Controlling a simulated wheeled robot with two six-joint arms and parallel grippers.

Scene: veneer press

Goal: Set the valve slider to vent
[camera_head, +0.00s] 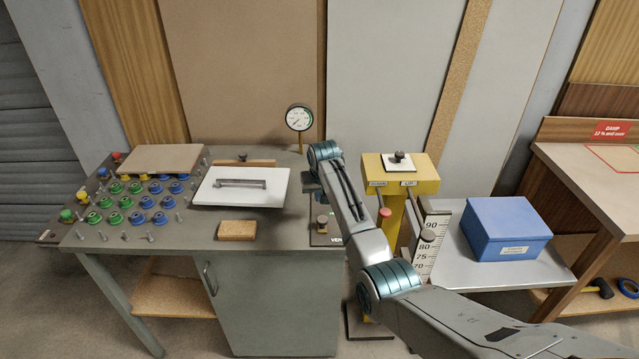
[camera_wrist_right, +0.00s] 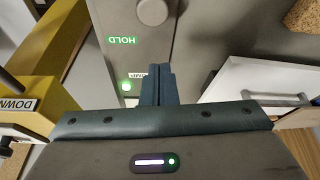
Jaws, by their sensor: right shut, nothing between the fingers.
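The valve slider's dark knob (camera_head: 322,220) stands near the right front edge of the grey press table, just behind a label starting "VEN" (camera_head: 336,239). In the right wrist view the round grey knob (camera_wrist_right: 150,10) is at the top edge, close to a green HOLD label (camera_wrist_right: 122,40); its exact stop cannot be told. A partly covered label, seemingly PUMP, lies beside the fingertips. My right gripper (camera_wrist_right: 157,70) is shut and empty, over the plate on the far side of the knob, apart from it. My left gripper is not in view.
A white lid with a handle (camera_head: 240,187) and a cork block (camera_head: 237,230) lie left of the valve. A gauge (camera_head: 299,118) stands behind. A yellow post (camera_head: 425,178) and blue box (camera_head: 506,228) are to the right. Colored knobs and pegs fill the table's left.

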